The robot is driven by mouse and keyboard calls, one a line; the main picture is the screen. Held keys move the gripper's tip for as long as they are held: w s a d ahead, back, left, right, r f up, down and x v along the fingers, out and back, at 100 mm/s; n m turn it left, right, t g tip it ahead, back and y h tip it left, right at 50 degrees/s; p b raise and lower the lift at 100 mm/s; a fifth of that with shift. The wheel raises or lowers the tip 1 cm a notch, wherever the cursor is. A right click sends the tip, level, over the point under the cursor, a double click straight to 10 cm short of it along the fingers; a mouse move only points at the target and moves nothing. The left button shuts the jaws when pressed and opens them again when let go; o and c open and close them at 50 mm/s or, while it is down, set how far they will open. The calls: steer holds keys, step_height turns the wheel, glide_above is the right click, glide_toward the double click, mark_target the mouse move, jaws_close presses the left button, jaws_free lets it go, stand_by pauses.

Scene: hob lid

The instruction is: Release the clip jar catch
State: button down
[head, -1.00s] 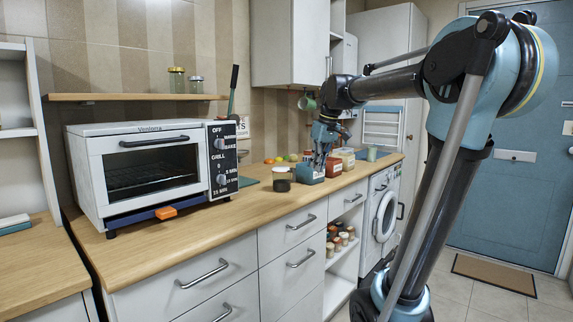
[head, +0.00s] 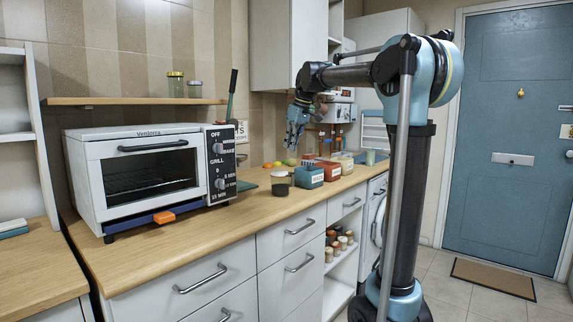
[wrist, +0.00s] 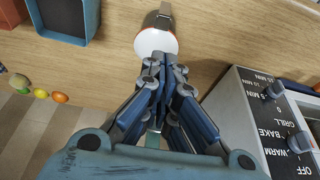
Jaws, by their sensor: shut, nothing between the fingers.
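The clip jar (head: 281,184) is a small clear jar with dark contents and a pale lid, standing on the wooden worktop. My gripper (head: 292,146) hangs above the worktop, over and slightly right of the jar in the head view. In the wrist view its fingers (wrist: 163,75) are closed together and empty. They look apart from the jar.
A teal box (head: 309,177), a red box (head: 328,170) and a pale container (head: 343,160) stand right of the jar. Fruit (wrist: 41,94) lies behind. A white toaster oven (head: 140,170) stands to the left, with bare worktop (head: 215,219) between it and the jar.

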mark_target(282, 173)
steer(key=x, duration=0.9)
steer(key=shift+w+a+f, duration=0.1)
steer(key=shift+f, duration=0.3)
steer(key=shift+a, duration=0.1)
